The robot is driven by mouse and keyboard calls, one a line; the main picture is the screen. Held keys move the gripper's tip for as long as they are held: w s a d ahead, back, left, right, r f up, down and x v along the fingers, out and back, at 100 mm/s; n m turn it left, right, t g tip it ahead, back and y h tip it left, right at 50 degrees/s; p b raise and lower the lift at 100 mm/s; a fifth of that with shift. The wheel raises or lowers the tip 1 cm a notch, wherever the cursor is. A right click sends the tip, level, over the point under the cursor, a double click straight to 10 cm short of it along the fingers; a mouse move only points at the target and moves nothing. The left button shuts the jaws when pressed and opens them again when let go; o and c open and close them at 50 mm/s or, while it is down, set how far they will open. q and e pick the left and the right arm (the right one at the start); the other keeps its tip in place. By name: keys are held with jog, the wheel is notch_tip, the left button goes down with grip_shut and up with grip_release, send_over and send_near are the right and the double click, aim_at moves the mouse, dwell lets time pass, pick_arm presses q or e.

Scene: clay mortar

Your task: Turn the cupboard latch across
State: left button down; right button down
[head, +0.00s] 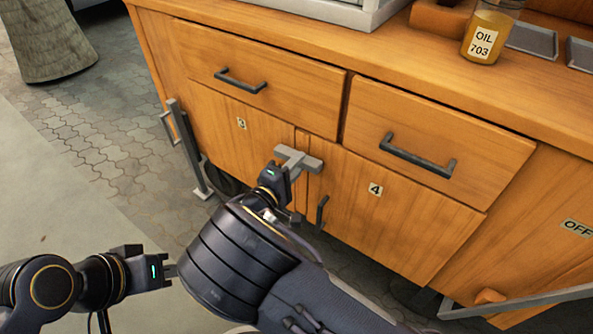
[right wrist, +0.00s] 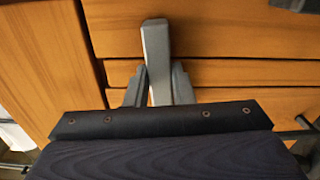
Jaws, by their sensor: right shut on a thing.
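The cupboard latch (head: 302,160) is a grey metal T-shaped piece near the top of the gap between door 3 (head: 222,140) and door 4 (head: 385,220). Its upper bar lies across the gap, slightly tilted. My right gripper (head: 283,174) is shut on the latch, and its body hides part of it. In the right wrist view, the latch's grey bar (right wrist: 155,42) stands up between the two fingers (right wrist: 158,82). My left gripper (head: 170,271) is apart from the cupboard at the lower left, and its finger gap is unclear.
Two drawers with dark handles (head: 240,80) (head: 417,155) are above the doors. Door 4 has a dark handle (head: 321,212). A metal rail (head: 188,145) stands at the cupboard's left side. An oil jar (head: 490,35) stands on the top.

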jog(key=shift+f+m+b, duration=0.15)
jog(key=shift+m+b, duration=0.2)
jog(key=shift+m, duration=0.05)
dwell(0.4)
jog(key=c, duration=1.2)
grip_release()
jog(key=shift+c, duration=0.2)
jog(key=p+v, duration=0.2)
jog(key=v, duration=0.6)
jog(key=shift+w, duration=0.1)
